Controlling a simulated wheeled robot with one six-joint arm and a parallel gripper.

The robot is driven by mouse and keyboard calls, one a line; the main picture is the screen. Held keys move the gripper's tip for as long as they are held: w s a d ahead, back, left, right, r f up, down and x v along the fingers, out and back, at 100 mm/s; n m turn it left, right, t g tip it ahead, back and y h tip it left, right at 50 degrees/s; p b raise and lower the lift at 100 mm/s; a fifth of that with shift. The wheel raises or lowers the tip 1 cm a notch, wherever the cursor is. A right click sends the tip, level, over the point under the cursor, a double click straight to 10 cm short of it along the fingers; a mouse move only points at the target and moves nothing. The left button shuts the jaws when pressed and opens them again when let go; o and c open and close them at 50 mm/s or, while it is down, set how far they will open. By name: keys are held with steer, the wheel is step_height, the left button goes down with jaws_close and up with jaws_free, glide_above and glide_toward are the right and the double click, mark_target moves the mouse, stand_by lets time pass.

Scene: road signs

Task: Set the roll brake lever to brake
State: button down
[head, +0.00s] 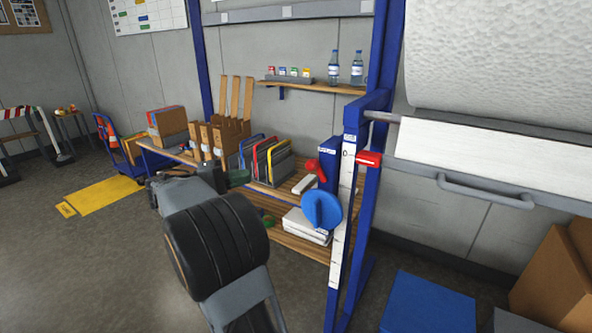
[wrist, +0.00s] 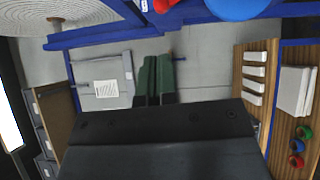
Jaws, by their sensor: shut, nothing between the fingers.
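Two red parts sit on the blue roll stand in the head view. A red block-like handle (head: 368,158) with a pale edge juts from the post, below the roll's shaft. A red part with a rounded end (head: 316,168) sits further left, above a blue disc (head: 321,208). I cannot tell for sure which is the brake lever, and its setting is unreadable. In the wrist view a red part (wrist: 165,5) and the blue disc (wrist: 232,8) are cut by the top edge. My gripper (head: 240,177) has green fingers, shut and empty (wrist: 157,62), left of the stand and touching neither red part.
A large white roll (head: 500,60) hangs at right above a grey bar handle (head: 487,192). A wooden bench (head: 240,205) with folders and boxes stands behind my arm. A blue box (head: 428,303) stands low at right. Open floor (head: 90,260) lies at left.

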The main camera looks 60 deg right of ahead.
steer(key=p+x, duration=0.2)
steer(key=x, duration=1.2)
steer(key=shift+a, duration=0.1)
stand_by(0.4)
